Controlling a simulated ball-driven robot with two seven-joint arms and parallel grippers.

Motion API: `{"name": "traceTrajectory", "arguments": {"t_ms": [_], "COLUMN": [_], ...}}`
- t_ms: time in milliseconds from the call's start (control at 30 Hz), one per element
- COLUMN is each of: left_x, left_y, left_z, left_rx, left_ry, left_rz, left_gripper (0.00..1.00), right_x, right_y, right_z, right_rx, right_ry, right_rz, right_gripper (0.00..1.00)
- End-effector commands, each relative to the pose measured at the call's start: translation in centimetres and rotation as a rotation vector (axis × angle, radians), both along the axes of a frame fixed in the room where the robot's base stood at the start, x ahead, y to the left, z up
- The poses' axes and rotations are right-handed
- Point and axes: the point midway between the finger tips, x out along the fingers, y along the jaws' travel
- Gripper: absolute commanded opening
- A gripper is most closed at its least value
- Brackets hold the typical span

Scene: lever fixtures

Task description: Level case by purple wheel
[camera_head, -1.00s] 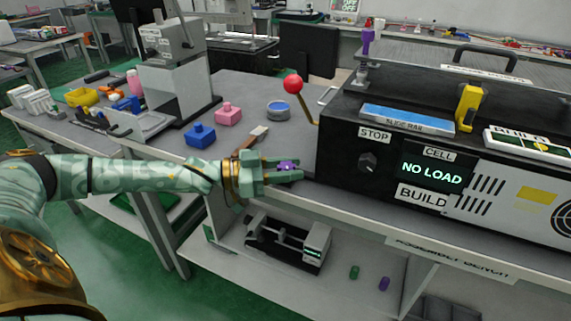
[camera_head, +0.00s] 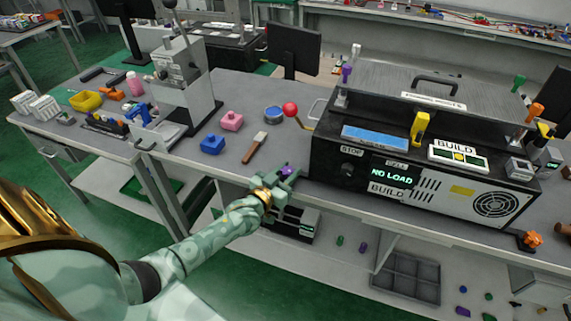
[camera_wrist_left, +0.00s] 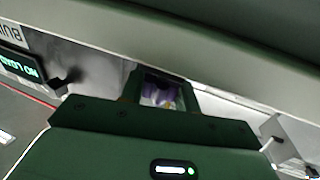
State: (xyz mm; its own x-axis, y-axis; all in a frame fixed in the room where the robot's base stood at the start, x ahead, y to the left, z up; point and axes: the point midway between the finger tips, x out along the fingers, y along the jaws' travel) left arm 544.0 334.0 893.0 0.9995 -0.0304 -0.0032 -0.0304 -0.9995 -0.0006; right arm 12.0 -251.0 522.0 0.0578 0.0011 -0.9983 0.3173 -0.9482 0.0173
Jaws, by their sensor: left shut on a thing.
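The case (camera_head: 345,168) is a long black and light-grey box on the workbench, with a "NO LOAD" display. A purple wheel (camera_head: 286,171) shows at the front left, low beside the case's left end. My left gripper (camera_head: 285,178) reaches it from the front and is shut on it. The fingers cover most of the wheel. In the left wrist view, purple lobes of the wheel (camera_wrist_left: 160,94) show in the gap between the fingers. An orange star-shaped wheel (camera_head: 532,239) sits at the case's right front corner. My right gripper is not in view.
A red-ball lever (camera_head: 290,109) stands at the case's left end. The bench's front edge is close to my left gripper. A grey compartment tray (camera_head: 406,277) lies below.

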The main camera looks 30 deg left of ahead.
Motion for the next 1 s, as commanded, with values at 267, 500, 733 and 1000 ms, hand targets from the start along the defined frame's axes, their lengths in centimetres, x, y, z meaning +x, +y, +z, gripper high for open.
{"name": "traceTrajectory", "arguments": {"t_ms": [267, 500, 733, 1000], "left_x": [-0.02, 0.01, 0.03, 0.05], "left_y": [-0.03, -0.03, -0.01, 0.02], "left_z": [-0.03, -0.08, -0.05, 0.01], "left_rx": [-0.002, 0.0, 0.0, 0.0], "left_ry": [0.001, 0.0, -0.001, -0.002], "left_rz": [0.079, 0.092, 0.092, 0.092], "left_gripper": [0.09, 0.09, 0.09, 0.53], "right_x": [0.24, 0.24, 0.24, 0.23], "right_y": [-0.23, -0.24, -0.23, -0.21], "right_z": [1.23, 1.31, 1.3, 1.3], "right_rx": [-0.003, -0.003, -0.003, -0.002], "right_ry": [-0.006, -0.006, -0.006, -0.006], "right_rz": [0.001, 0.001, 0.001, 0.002], "right_gripper": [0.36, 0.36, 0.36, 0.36]}}
